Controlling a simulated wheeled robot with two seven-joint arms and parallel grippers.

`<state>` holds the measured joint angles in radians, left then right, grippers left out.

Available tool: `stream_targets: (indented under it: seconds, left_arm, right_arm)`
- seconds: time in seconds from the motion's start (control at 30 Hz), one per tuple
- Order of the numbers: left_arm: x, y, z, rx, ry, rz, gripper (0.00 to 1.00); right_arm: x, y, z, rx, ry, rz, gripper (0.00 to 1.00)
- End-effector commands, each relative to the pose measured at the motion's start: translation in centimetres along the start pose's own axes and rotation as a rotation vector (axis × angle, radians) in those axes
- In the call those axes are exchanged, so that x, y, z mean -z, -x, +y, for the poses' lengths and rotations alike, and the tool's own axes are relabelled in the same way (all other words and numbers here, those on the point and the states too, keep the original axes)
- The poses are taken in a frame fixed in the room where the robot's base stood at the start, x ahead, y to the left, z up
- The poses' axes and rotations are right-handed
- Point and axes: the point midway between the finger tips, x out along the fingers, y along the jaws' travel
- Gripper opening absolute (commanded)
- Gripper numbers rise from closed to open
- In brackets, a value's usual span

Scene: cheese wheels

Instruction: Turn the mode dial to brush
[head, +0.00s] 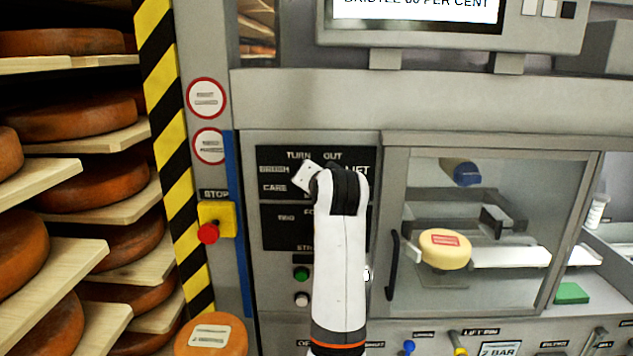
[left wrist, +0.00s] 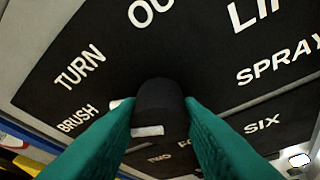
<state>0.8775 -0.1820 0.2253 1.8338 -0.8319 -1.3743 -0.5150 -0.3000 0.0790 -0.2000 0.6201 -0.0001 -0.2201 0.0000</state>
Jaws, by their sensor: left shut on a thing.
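The mode dial (left wrist: 160,96) is a dark round knob with white marks on its left side and front, on a black label plate (left wrist: 225,60). The words TURN, BRUSH, SPRAY and part of LIFT stand around it; BRUSH (left wrist: 78,118) is left of the knob. My left gripper (left wrist: 158,110) has its green fingers on both sides of the knob, shut on it. One white mark points left, roughly towards BRUSH; I cannot tell its exact setting. In the head view my white wrist (head: 340,190) hides the dial and fingers. My right gripper is not in view.
A second dial plate (head: 285,232), a green button (head: 301,273) and a red stop knob (head: 208,233) are close by. A glass door (head: 480,180) with a cheese (head: 444,262) behind it is on the right. Shelves of cheese wheels (head: 75,118) fill the left.

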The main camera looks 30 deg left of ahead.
Motion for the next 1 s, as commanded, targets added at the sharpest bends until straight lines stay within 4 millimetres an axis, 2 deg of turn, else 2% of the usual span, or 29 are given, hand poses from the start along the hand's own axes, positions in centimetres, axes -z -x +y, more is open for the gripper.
stream_targets:
  seconds: [0.47, 0.5, 0.6, 0.87, 1.0]
  left_arm:
    - [0.26, -0.1, -0.23, 0.01, 0.011, 0.007, 0.1]
    - [0.27, -0.1, -0.23, 0.01, 0.011, 0.007, 0.36]
    - [0.23, -0.08, -0.2, 0.009, 0.011, 0.006, 0.52]
    - [0.09, -0.01, -0.08, 0.007, 0.012, 0.002, 0.54]
    - [0.1, 0.76, -0.12, 0.006, 0.013, 0.0, 0.54]
  right_arm:
    - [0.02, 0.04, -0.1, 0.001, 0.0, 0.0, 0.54]
    - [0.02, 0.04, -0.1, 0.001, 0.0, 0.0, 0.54]
    - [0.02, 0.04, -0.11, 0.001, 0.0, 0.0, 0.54]
    - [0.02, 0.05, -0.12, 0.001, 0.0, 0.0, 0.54]
    - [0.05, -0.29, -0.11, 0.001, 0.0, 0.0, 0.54]
